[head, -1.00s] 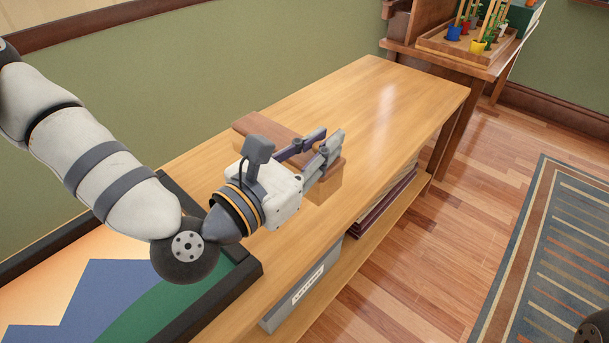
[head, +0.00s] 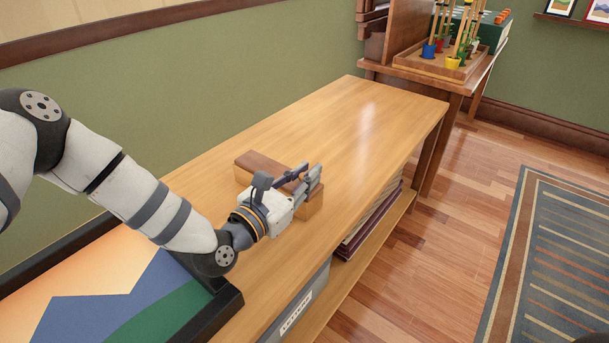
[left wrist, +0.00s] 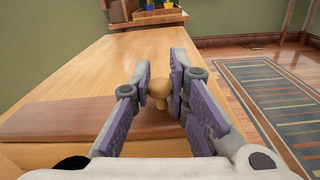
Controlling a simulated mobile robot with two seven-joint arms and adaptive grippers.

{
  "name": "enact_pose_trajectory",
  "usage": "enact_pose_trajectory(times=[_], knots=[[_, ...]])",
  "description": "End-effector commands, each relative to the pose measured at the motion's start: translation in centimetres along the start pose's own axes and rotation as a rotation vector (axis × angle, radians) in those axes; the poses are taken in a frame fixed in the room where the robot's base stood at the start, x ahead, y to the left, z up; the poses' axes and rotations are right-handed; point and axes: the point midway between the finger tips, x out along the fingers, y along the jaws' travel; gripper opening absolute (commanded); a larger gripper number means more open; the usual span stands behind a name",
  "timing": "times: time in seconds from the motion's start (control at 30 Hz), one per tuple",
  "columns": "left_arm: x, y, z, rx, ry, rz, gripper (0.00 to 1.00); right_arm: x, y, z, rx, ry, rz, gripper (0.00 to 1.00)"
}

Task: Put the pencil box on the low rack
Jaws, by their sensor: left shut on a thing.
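The pencil box, a long wooden box with a brown lid (head: 258,164) and a lighter body, is on top of the long wooden bench (head: 350,125). Its brown lid (left wrist: 70,118) also shows in the left wrist view, with a round wooden knob (left wrist: 159,88) standing at its right part. My left gripper (head: 306,177) is at the box's right end, its fingers on either side of the knob and shut on it. The gripper hides part of the box, and I cannot tell whether its underside touches the bench. My right gripper is not in view.
Below the bench top a lower shelf (head: 385,232) holds stacked books (head: 362,235) and a grey labelled box (head: 300,312). A framed picture (head: 120,290) lies at the near left. A table with potted plants (head: 452,62) stands beyond. The bench's far part is clear.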

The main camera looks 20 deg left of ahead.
Motion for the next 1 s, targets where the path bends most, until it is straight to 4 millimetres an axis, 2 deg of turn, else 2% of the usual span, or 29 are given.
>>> enact_pose_trajectory(times=[0.03,0.1,0.4,0.47,0.57,0.8,1.0], knots=[[0.0,0.0,-0.1,0.0,0.001,0.0,0.2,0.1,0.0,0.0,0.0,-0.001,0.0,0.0],[0.0,0.0,-0.1,0.0,0.0,0.0,0.36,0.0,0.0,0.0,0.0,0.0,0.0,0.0],[0.0,0.0,0.2,0.001,-0.001,0.0,0.36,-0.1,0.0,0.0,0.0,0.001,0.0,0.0],[-0.6,0.1,0.1,0.0,0.002,0.0,0.36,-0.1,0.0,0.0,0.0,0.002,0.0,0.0],[-2.7,0.1,0.1,-0.002,0.003,0.001,0.36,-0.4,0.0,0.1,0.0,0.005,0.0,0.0],[-9.1,0.1,0.1,-0.003,0.003,0.002,0.36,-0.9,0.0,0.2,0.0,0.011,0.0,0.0],[-11.8,0.0,0.1,0.0,0.001,0.001,0.36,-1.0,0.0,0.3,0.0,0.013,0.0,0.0]])
